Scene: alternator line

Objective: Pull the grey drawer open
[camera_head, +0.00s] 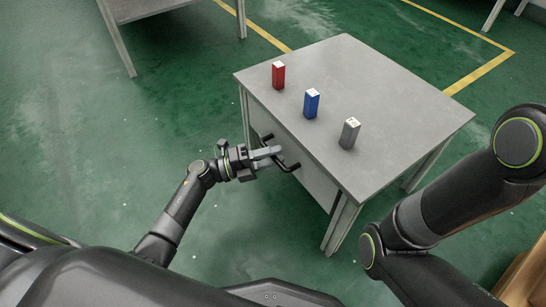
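The grey drawer (309,181) sits under the top of a grey table, and its front faces me on the left side of the table. A black bar handle (290,167) stands out from the drawer front. My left gripper (275,156) is at the handle, with its light grey fingers pointing right toward the drawer front. The fingers look parted, with the handle close to their tips. I cannot tell whether they touch it. The drawer looks shut or nearly so. My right arm shows at the right, but its gripper is out of view.
The table top (390,95) carries a red block (278,76), a blue block (311,104) and a grey block (349,134), all upright. Another table (150,8) stands at the top left. A brown wooden thing (525,275) is at the bottom right. Green floor left of the drawer is clear.

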